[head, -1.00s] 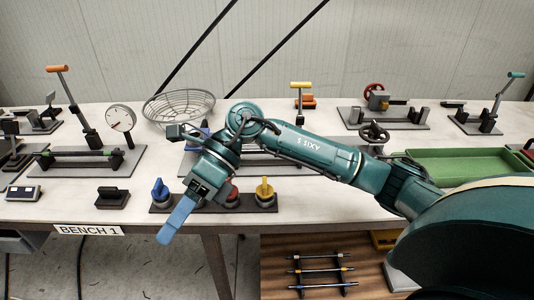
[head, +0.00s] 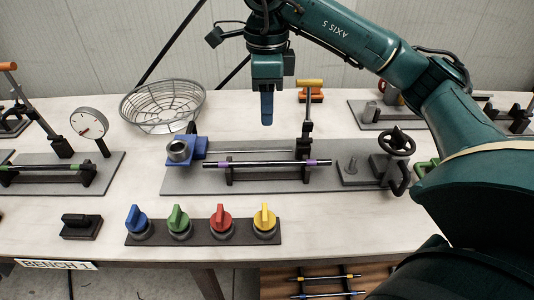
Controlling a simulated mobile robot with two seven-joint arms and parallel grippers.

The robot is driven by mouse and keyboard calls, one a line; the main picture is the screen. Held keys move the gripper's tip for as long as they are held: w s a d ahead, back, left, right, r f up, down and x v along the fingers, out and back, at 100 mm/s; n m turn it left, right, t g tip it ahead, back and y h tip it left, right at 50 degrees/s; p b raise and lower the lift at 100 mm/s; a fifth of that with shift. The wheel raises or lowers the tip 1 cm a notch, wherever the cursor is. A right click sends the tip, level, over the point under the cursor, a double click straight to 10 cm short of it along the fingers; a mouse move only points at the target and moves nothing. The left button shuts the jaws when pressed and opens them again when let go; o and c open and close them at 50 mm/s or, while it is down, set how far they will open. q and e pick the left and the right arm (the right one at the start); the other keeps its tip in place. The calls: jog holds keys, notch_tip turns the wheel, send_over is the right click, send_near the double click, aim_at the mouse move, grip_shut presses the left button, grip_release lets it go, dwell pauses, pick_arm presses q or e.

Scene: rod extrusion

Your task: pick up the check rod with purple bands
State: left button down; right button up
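The check rod with purple bands (head: 265,163) is a dark rod lying level across two supports on a grey fixture plate (head: 225,185) in the middle of the bench. A purple band shows near each end. My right gripper (head: 267,116) points down above and behind the rod in the picture, apart from it. Its blue fingers show edge-on as one, so I cannot tell whether they are open or shut. Nothing is seen hanging from them. My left gripper is out of view.
A blue clamp (head: 185,150) and an upright lever (head: 307,125) stand on the same plate, with a handwheel (head: 395,143) to the right. Coloured knobs (head: 221,218) line the front. A wire basket (head: 163,107) and a dial gauge (head: 89,123) stand left.

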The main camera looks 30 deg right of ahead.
jog(key=b, duration=0.1)
send_over(269, 162)
jog(key=f, duration=0.6)
jog(key=shift+w+a+f, duration=0.1)
jog(key=shift+w+f, duration=0.2)
jog(key=shift+f, duration=0.55)
jog(key=f, duration=0.2)
jog(key=f+p, duration=0.1)
jog(key=shift+s+f, duration=0.3)
jog(key=shift+f, duration=0.55)
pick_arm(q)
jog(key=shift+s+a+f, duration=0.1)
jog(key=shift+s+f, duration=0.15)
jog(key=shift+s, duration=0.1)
pick_arm(e)
jog(key=shift+c, duration=0.5)
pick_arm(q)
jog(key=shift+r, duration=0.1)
pick_arm(e)
grip_shut()
